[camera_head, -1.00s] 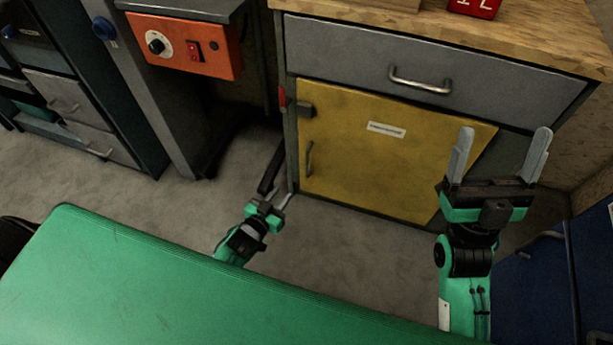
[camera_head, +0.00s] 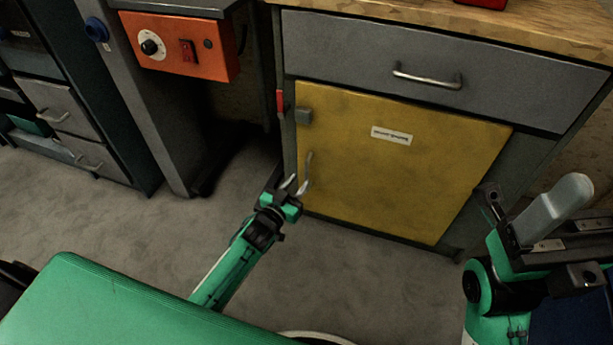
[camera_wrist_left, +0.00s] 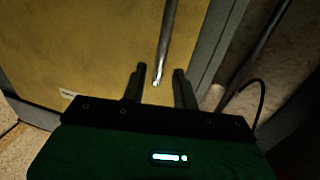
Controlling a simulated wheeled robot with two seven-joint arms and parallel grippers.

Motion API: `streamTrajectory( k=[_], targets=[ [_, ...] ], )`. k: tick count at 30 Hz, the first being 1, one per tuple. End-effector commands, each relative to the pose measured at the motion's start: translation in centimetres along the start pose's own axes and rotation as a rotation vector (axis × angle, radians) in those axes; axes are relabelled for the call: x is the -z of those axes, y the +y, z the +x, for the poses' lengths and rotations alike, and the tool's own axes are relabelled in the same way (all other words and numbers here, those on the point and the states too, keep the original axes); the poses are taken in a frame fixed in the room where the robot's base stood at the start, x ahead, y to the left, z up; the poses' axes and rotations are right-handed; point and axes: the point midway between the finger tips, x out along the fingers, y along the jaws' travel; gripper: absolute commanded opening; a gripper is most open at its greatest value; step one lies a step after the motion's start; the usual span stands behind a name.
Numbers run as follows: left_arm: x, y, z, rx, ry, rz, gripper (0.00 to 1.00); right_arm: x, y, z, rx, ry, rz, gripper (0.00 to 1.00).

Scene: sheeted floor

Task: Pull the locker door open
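The yellow locker door (camera_head: 390,180) sits flush in the grey cabinet front and looks shut. Its upright bar handle (camera_head: 309,168) is near the door's left edge. My left gripper (camera_head: 298,186) is open in front of the handle's lower part. In the left wrist view, the handle (camera_wrist_left: 168,45) runs down to the gap between the open fingers of the left gripper (camera_wrist_left: 160,82); I cannot tell whether they touch it. My right gripper (camera_head: 545,215) is at the right, with one pale finger clear and its opening hard to judge.
A grey drawer (camera_head: 340,55) with a metal handle is above the door. An orange control box (camera_head: 180,46) stands left. The floor (camera_head: 120,230) before the cabinet is mostly clear.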

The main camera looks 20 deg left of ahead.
Motion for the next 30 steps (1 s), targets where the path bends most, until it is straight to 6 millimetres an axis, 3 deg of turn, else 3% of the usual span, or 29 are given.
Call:
streamTrajectory(
  k=[3, 9, 22, 23, 27, 30],
  targets=[
    [-0.3, 0.0, 2.2, -0.001, 0.002, 0.002, 0.30, -0.1, -0.4, -0.1, 0.004, 0.018, 0.013, 0.82],
    [-0.2, 0.0, 4.5, 0.000, 0.000, 0.001, 0.30, -0.3, -0.9, 0.3, 0.011, 0.035, 0.029, 0.82],
    [0.0, 0.0, 5.4, 0.000, -0.001, 0.000, 0.30, -0.4, -1.1, 0.6, 0.014, 0.038, 0.036, 0.82],
    [0.0, 0.0, 5.4, 0.000, -0.001, 0.000, 0.28, -0.4, -1.1, 0.6, 0.014, 0.038, 0.036, 0.82],
    [0.0, 0.0, 5.4, 0.000, -0.001, 0.000, 0.00, -0.4, -1.1, 0.6, 0.014, 0.038, 0.036, 0.82],
    [0.0, 0.0, 5.4, 0.000, -0.001, 0.000, 0.00, -0.4, -1.1, 0.6, 0.014, 0.038, 0.036, 0.82]
  ],
)
